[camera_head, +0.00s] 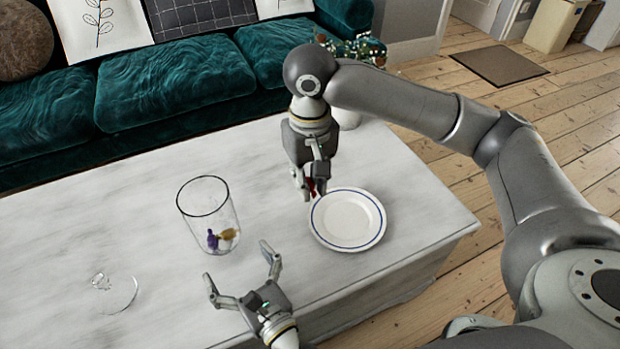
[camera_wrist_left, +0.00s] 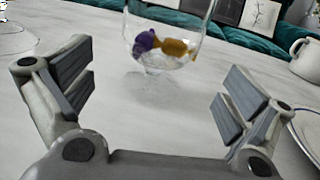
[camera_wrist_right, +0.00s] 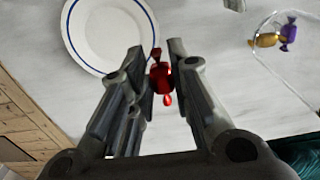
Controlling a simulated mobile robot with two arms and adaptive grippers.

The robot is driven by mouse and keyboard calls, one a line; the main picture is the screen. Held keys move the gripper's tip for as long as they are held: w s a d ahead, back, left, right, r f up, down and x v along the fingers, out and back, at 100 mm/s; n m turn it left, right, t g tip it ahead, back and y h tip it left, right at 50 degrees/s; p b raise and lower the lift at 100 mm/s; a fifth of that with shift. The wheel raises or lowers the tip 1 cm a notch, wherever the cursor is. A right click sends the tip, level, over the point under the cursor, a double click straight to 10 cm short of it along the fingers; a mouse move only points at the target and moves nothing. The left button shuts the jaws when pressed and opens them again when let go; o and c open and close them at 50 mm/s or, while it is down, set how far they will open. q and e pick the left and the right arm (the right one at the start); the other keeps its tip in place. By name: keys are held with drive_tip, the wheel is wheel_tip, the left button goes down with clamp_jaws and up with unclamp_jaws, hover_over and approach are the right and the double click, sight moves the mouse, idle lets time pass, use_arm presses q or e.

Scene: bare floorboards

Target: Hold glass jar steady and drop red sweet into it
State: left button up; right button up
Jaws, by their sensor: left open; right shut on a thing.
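The clear glass jar (camera_head: 207,212) stands upright on the table with a purple sweet (camera_head: 212,240) and a gold sweet (camera_head: 228,234) at its bottom. My left gripper (camera_head: 240,274) is open and empty, in front of the jar and apart from it. In the left wrist view the jar (camera_wrist_left: 168,62) is ahead, between and beyond the open fingers. My right gripper (camera_head: 312,190) is shut on the red sweet (camera_wrist_right: 160,78), at the left edge of the plate and to the right of the jar. In the head view the fingers partly hide the sweet.
A white plate with a blue rim line (camera_head: 348,219) lies on the whitewashed table (camera_head: 130,210), right of the jar. A clear glass lid or dish (camera_head: 113,291) lies at the front left. A white jug (camera_wrist_left: 303,55) with a plant stands at the back. A teal sofa (camera_head: 175,80) is behind.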

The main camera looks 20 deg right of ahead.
use_arm(q)
drive_tip(key=shift+w+a, duration=0.25)
drive_tip(key=shift+w, duration=0.9)
drive_tip(key=shift+w+a, duration=0.2)
drive_tip(key=shift+w, duration=0.9)
drive_tip(key=shift+w+a, duration=0.25)
drive_tip(key=shift+w, duration=0.9)
use_arm(e)
drive_tip(key=shift+r, duration=0.25)
use_arm(q)
drive_tip(key=c, duration=1.4)
